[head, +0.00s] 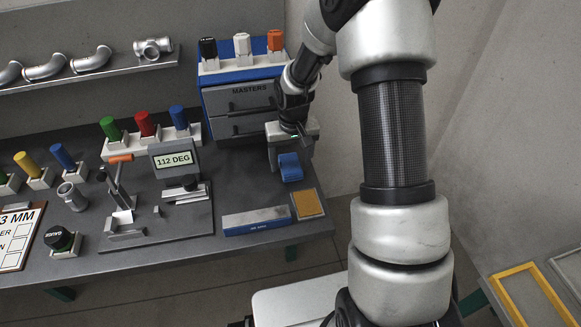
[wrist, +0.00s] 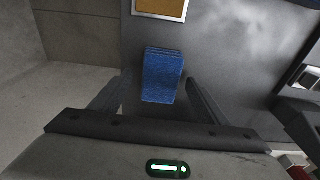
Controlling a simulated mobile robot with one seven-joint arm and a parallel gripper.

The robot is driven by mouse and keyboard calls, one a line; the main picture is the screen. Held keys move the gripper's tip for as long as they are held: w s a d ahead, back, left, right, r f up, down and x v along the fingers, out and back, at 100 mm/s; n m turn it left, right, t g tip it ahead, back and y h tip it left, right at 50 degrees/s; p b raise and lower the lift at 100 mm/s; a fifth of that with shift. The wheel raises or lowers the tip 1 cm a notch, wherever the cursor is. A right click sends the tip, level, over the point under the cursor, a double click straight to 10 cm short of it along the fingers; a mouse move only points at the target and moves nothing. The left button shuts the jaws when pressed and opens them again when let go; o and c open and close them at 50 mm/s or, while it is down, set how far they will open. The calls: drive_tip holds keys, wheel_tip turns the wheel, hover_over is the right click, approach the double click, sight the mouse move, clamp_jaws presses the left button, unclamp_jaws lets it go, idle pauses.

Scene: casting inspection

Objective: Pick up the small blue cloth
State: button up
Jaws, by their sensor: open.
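The small blue cloth (head: 290,167) lies on the dark bench near its right end, in front of the blue and grey drawer unit. In the wrist view the blue cloth (wrist: 162,75) is a folded-looking block at the middle, ahead of and between my fingers. My gripper (head: 292,142) is above the back part of the cloth in the head view. In the wrist view my gripper (wrist: 157,88) is open, with one finger on each side of the cloth and gaps visible. I cannot tell its exact height above the cloth.
A tan square pad in a grey frame (head: 308,204) lies in front of the cloth. A grey and blue block (head: 256,220) lies left of it. The drawer unit (head: 240,105) stands behind, holding several coloured-handled tools. A gauge stand (head: 184,190) is to the left. The bench's right edge is close.

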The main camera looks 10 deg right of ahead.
sight(291, 164)
drive_tip(key=shift+f, duration=0.4)
drive_tip(key=shift+c, duration=0.2)
drive_tip(key=c, duration=1.1)
drive_tip(key=shift+r, duration=0.15)
drive_tip(key=shift+s+r, duration=0.15)
drive_tip(key=shift+r, duration=0.1)
wheel_tip(291, 164, up, 7)
drive_tip(key=shift+f+p, duration=0.15)
drive_tip(key=shift+p, duration=0.35)
drive_tip(key=s, duration=1.9)
drive_tip(key=shift+s+f, duration=0.25)
drive_tip(key=shift+s, duration=0.1)
